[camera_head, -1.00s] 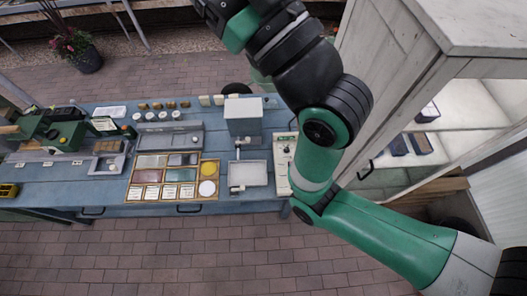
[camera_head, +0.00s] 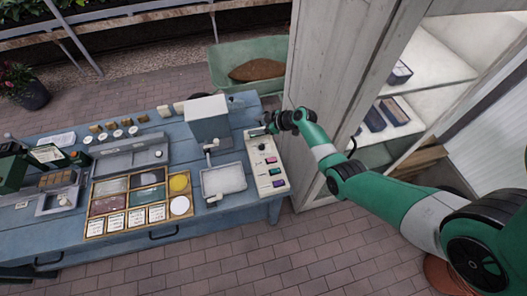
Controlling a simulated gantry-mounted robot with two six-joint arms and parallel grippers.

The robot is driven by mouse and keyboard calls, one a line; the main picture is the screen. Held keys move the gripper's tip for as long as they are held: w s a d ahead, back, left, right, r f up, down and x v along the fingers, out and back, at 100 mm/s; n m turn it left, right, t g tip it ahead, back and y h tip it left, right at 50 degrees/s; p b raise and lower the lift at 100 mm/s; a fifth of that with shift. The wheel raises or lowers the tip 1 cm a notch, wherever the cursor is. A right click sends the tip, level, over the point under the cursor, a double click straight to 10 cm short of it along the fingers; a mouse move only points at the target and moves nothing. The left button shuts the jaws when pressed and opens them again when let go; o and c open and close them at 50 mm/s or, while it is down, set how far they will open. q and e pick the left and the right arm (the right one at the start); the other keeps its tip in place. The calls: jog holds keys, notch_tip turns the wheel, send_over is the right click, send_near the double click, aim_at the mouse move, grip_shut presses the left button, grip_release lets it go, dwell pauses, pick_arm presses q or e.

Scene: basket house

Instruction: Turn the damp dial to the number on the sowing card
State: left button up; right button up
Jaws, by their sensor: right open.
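A pale control panel (camera_head: 278,195) lies at the right end of the blue bench. It has a small dark knob (camera_head: 262,147) near its upper part and several coloured parts below; I cannot read any numbers or tell for sure which is the damp dial. My right gripper (camera_head: 267,124) is open and hangs over the far end of the panel, with its fingers small and partly hidden; contact cannot be told. A card with print (camera_head: 48,153) stands at the left of the bench, too small to read; I cannot tell whether it is the sowing card. My left gripper is not in view.
A grey box (camera_head: 207,118) and a white tray (camera_head: 223,180) stand left of the panel. A wooden sectioned tray (camera_head: 95,227) with labels is further left. A white cabinet (camera_head: 330,70) rises close to the right. A green wheelbarrow (camera_head: 225,65) stands behind.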

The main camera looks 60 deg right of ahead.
aim_at(262, 146)
jog(key=s+d+f+m+g+b, duration=0.1)
jog(key=s+d+f+m+b, duration=0.2)
jog(key=s+f, duration=0.75)
jog(key=b+x, duration=1.2)
jog(key=b, duration=0.1)
jog(key=shift+w+d, duration=0.1)
jog(key=shift+d, duration=0.1)
jog(key=shift+w+b, duration=0.25)
jog(key=shift+b, duration=0.15)
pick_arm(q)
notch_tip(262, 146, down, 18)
pick_arm(e)
grip_shut()
